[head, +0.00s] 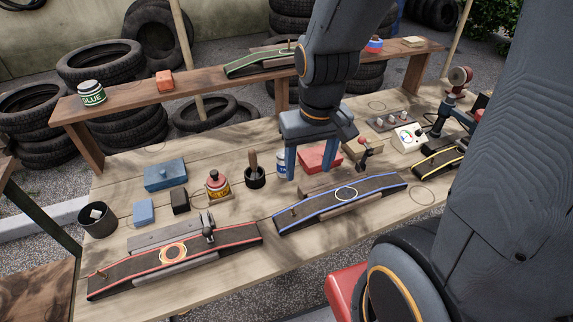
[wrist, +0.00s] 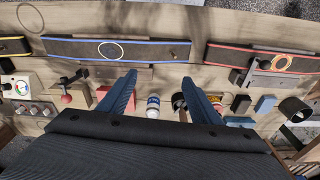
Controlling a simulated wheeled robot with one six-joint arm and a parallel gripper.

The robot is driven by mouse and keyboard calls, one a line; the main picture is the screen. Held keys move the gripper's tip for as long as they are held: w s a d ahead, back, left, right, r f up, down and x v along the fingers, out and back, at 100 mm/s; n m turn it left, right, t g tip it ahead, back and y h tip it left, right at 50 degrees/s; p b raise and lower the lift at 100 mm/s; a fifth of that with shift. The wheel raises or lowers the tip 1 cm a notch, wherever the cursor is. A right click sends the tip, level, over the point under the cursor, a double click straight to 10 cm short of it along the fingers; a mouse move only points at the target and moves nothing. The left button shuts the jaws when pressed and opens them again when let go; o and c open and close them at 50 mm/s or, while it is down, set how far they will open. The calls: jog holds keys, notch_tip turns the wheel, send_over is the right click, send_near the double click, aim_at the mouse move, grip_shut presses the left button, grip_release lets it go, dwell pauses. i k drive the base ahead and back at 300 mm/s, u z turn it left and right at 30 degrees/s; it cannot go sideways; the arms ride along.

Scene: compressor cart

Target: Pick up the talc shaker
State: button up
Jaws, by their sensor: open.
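The talc shaker (head: 281,164) is a small white bottle with a blue label, upright on the wooden bench, partly behind one finger of my gripper in the head view. My gripper (head: 312,165) is open and points down over the bench, with its blue fingers just right of the shaker. In the wrist view the shaker (wrist: 153,107) appears between the two fingers of my gripper (wrist: 160,79), apart from both. Nothing is held. How high the fingertips are above the bench is hard to tell.
A red box (head: 319,158) lies to the right. A blue-edged strip on a stand (head: 340,201) lies in front. A raised shelf (head: 130,105) runs behind.

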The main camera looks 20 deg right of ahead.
aim_at(281, 167)
jog(key=z, duration=1.45)
jog(key=k, duration=0.85)
jog(key=u, duration=1.05)
jog(key=i, duration=0.45)
